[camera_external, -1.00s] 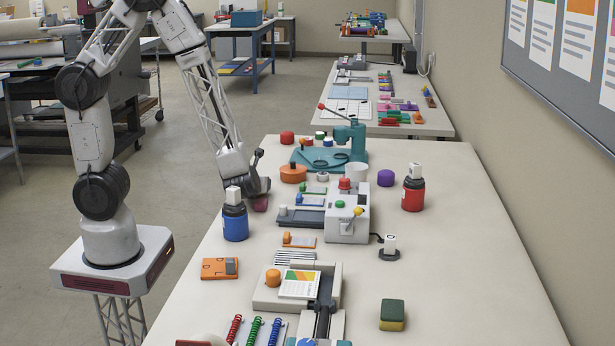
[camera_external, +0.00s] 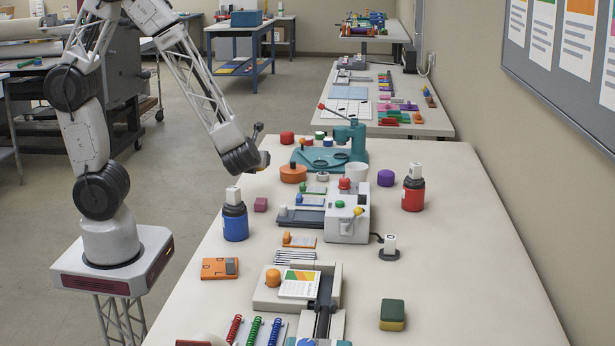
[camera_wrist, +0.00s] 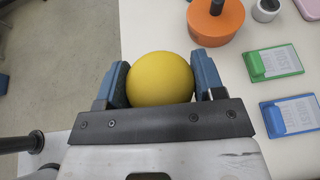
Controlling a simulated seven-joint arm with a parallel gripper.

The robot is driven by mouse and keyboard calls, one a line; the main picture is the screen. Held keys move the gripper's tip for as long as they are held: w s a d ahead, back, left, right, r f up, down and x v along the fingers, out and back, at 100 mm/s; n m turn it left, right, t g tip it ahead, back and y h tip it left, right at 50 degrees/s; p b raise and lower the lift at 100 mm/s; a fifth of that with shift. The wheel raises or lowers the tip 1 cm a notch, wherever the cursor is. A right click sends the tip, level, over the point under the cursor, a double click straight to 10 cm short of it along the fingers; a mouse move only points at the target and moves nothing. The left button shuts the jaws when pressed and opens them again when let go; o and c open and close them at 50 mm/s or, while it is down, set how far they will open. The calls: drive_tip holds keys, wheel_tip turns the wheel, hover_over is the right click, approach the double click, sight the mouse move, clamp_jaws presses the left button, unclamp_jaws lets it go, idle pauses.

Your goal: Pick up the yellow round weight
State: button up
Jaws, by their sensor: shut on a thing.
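The yellow round weight (camera_wrist: 160,78) sits between the two blue fingers of my gripper (camera_wrist: 161,82) in the wrist view, with a finger against each side. In the external view my gripper (camera_external: 259,165) is raised above the left edge of the table, and a small yellow-orange part of the weight (camera_external: 265,158) shows past the dark wrist. Most of the weight is hidden there by my gripper. My gripper is shut on the weight and holds it off the table.
An orange round piece (camera_external: 293,174), a teal press (camera_external: 345,145) and a white machine (camera_external: 347,215) are to the right. The table's right side (camera_external: 470,240) is mostly clear.

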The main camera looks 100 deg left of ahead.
drive_tip(key=shift+r, duration=0.75)
